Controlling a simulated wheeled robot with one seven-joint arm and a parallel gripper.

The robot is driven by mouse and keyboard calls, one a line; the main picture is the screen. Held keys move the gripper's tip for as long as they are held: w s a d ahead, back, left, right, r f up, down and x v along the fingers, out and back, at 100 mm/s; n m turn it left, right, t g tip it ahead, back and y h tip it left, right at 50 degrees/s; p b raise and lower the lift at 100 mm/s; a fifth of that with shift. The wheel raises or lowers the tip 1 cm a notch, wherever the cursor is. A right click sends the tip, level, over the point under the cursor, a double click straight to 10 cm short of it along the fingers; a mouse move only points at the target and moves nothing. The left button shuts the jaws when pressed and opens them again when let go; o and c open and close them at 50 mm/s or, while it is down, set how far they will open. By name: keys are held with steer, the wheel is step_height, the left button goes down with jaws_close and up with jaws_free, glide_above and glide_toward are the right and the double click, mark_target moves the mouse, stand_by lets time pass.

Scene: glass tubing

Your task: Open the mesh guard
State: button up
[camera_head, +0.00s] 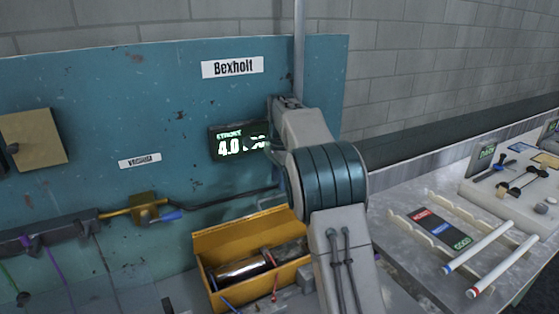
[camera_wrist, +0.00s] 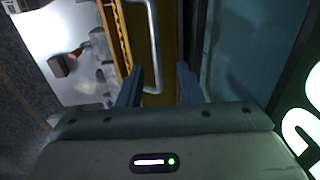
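No mesh is clear enough to name for certain as the guard. In the head view a yellow box-like housing (camera_head: 212,285) stands below the teal panel, with a metal cylinder (camera_head: 242,268) showing inside it. In the wrist view a yellow part with a perforated-looking edge (camera_wrist: 117,38) lies ahead, with a bent silver handle bar (camera_wrist: 154,55) beside it. My gripper (camera_wrist: 160,76) is open, and nothing shows held between its fingers. The handle bar's lower end is just ahead of the gap; I cannot tell the distance. In the head view my arm hides part of the housing.
A teal panel (camera_head: 110,100) rises behind, with a lit display (camera_head: 240,141) close to my arm. Hooks and cables hang from a dark rail (camera_head: 45,231) at left. A bench (camera_head: 405,215) at right carries two white tubes (camera_head: 480,247) and a console.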

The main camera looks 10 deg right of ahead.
step_height(320, 180, up, 8)
steer(key=shift+s+r, duration=0.2)
